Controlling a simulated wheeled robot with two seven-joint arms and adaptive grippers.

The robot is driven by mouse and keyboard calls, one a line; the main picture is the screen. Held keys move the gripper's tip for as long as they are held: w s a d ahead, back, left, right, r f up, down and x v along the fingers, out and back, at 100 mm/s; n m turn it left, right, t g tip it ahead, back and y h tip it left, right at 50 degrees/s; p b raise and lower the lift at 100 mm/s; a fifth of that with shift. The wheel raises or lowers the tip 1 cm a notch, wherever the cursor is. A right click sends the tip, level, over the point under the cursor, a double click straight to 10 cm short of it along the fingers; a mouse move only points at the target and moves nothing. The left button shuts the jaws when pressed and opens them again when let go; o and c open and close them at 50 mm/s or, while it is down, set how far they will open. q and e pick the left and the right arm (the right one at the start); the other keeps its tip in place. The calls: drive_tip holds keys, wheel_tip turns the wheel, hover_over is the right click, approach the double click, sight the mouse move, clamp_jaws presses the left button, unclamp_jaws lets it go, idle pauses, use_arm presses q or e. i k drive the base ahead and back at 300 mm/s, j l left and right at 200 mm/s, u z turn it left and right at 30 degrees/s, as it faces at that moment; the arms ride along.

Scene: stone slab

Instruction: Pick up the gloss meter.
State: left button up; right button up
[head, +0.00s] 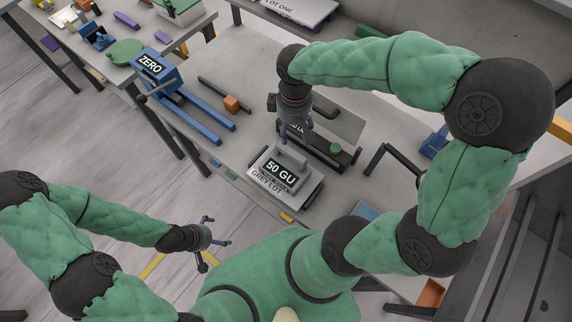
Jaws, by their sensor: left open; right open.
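The gloss meter (273,171) looks like a small grey box with a raised handle and a dark display reading "50 GU". It sits on a pale slab (311,197) marked "GREY LOT", near the front edge of the stone-topped table. My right gripper (296,139) points down just above and behind the meter's handle; its fingers are open. Whether a finger touches the handle cannot be told from this angle. My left gripper (213,239) is open and empty, low in front of the table, well away from the meter.
A black tray with a green knob (335,148) lies just behind the meter. A black bracket (391,160) stands to its right. Small coloured pieces line the front edge.

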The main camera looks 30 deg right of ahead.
sight(287, 168)
drive_tip(key=k+z, duration=0.1)
drive_tip(key=z, duration=0.25)
drive_tip(key=k+j+z, duration=0.1)
drive_tip(key=z, duration=0.25)
drive_tip(key=k+z, duration=0.15)
drive_tip(key=z, duration=0.2)
